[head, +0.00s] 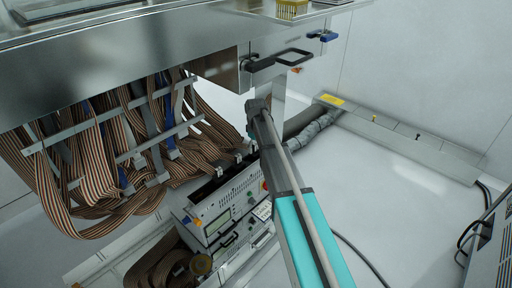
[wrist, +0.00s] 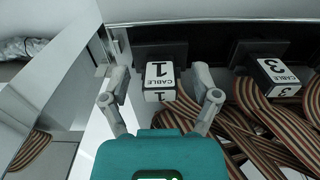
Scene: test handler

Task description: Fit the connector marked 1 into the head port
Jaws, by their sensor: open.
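The connector marked 1 (wrist: 160,77) is a dark block with a white label reading "CABLE 1", in the middle of the wrist view. My gripper (wrist: 161,70) is open, with one grey finger on each side of this label. I see gaps between the fingers and the label, so the gripper does not hold it. In the head view my arm reaches toward the cable row, and I cannot make out the fingers there. Small white labels (head: 220,171) show in that row, too small to read. I cannot pick out the head port in either view.
A connector marked 3 (wrist: 275,72) sits to the right, with striped ribbon cables (wrist: 275,120) below it. Hanging ribbon cables (head: 100,170) crowd the left of the head view. An instrument box (head: 215,215) stands below. The floor (head: 410,215) on the right is clear.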

